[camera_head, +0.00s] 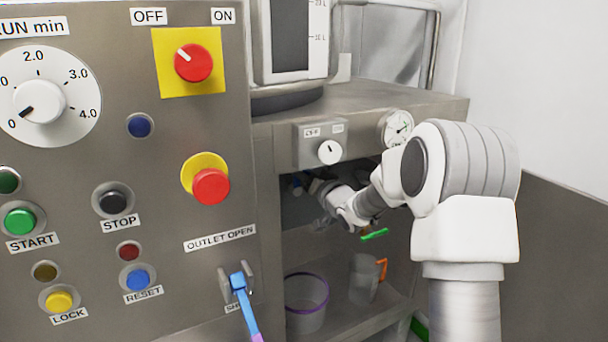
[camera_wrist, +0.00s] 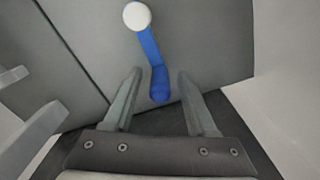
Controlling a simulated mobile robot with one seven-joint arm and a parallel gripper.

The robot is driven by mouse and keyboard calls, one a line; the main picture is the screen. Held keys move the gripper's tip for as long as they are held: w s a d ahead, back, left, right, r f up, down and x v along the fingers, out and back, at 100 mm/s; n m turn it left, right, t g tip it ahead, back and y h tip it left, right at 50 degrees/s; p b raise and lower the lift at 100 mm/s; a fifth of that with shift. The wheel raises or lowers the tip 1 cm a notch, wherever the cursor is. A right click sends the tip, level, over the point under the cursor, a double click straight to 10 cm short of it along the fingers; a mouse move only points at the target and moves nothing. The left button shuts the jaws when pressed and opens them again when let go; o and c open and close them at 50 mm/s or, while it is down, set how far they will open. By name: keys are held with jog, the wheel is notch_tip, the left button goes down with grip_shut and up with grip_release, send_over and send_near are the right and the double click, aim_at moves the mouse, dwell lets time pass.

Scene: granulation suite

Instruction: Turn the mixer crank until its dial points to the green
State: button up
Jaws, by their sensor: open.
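A blue crank (camera_wrist: 152,55) with a round white knob (camera_wrist: 137,16) shows in the wrist view against a grey panel. My gripper (camera_wrist: 160,73) is open, with one finger on each side of the crank's lower blue end and visible gaps on both sides. In the head view my gripper (camera_head: 322,192) is small and dim under the steel bench top, beside a small blue piece (camera_head: 297,187) that may be the crank. A round white dial (camera_head: 398,127) with a dark needle is on the bench front. Its coloured marks are too small to read.
A control panel (camera_head: 120,190) with buttons and a blue outlet lever (camera_head: 240,284) stands at the left. A purple-rimmed container (camera_head: 306,305) and a clear jug (camera_head: 363,280) with an orange handle stand on the lower shelf. A grey wall (camera_head: 560,230) is at the right.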

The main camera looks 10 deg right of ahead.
grip_shut()
dwell(1.4)
